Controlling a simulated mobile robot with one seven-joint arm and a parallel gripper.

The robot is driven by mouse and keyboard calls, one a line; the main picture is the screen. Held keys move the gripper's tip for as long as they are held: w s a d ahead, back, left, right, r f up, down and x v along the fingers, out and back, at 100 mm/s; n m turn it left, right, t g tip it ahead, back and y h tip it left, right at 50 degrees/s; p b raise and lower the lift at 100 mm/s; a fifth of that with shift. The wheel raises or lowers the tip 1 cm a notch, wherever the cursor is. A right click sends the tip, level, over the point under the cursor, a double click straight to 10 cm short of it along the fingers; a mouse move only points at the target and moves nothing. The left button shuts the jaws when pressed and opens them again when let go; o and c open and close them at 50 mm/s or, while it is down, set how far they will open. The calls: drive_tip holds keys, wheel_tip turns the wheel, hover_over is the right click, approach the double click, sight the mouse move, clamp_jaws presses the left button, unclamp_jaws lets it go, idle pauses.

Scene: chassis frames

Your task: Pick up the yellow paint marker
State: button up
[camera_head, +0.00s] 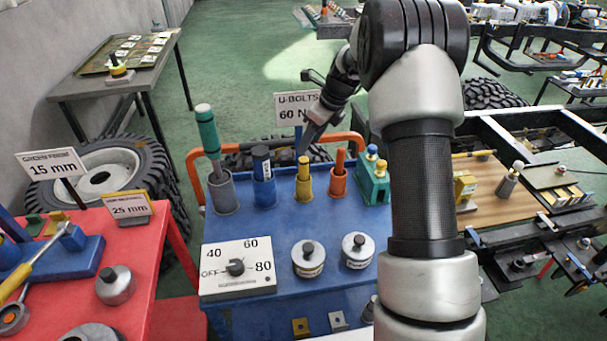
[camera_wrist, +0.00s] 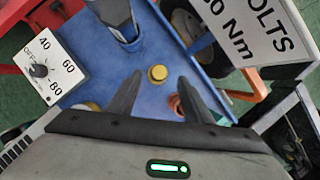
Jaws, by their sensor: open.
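The yellow paint marker (camera_head: 304,163) stands upright in a yellow holder (camera_head: 304,191) on the blue cart top (camera_head: 225,225), between a blue marker in a blue holder (camera_head: 264,185) and an orange marker in an orange holder (camera_head: 338,180). My gripper (camera_head: 307,142) reaches down from above, close over the yellow marker. In the wrist view the marker's round yellow top (camera_wrist: 157,73) appears between the tips of my two open fingers (camera_wrist: 160,77). The jaws hold nothing. The lower part of the marker is hidden inside its holder.
A grey holder (camera_head: 222,193) with a tall green-handled tool stands left. A green block (camera_head: 374,182) stands right. A U-bolts sign (camera_head: 296,107) rises behind the row. A dial panel (camera_head: 237,266) and two silver round pieces (camera_head: 309,258) sit in front.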

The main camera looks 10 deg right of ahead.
sight(305, 160)
drive_tip(key=x, duration=0.4)
drive_tip(key=shift+f, duration=0.15)
drive_tip(key=x, duration=0.5)
drive_tip(key=shift+s+d+f, duration=0.3)
drive_tip(key=c, duration=1.2)
